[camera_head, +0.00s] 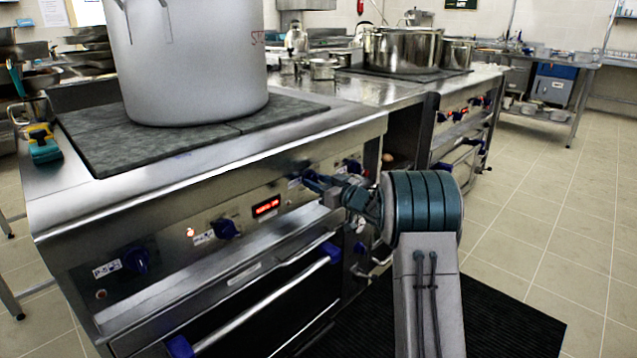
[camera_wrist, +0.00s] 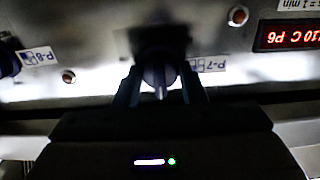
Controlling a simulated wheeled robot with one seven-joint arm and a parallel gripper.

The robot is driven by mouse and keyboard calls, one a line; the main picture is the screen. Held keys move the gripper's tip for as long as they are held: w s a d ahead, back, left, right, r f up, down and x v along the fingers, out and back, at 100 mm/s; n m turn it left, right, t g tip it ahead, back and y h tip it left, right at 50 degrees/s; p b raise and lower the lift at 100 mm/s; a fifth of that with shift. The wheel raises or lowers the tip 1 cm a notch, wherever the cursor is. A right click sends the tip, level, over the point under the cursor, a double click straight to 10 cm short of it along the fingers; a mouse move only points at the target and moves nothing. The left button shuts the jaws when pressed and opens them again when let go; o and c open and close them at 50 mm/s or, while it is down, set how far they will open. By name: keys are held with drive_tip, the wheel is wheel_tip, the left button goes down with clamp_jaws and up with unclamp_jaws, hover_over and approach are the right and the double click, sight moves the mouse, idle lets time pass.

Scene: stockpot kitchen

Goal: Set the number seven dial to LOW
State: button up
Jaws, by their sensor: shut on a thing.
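The number seven dial (camera_wrist: 158,74) is a dark round knob on the stove's front panel, in the middle of the wrist view. The P-7 label (camera_wrist: 208,65) is beside it and appears upside down. A pale mark shows on the dial's lower part in that view; its setting cannot be read. My gripper (camera_wrist: 160,88) is shut on the dial, one finger on each side. In the head view my gripper (camera_head: 314,182) reaches the panel right of the red display and hides most of the dial.
A red lit display (camera_head: 267,207) and other blue dials (camera_head: 228,228) line the panel. An oven door handle (camera_head: 262,308) juts out below. A large stockpot (camera_head: 190,65) stands on the cooktop. A dark mat (camera_head: 500,318) lies on the floor.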

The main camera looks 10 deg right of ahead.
drive_tip(key=shift+r+m+p, duration=0.15)
drive_tip(key=shift+m+p, duration=0.15)
drive_tip(key=shift+p, duration=0.3)
drive_tip(key=m+p, duration=2.1)
drive_tip(key=shift+f, duration=0.2)
drive_tip(key=o, duration=1)
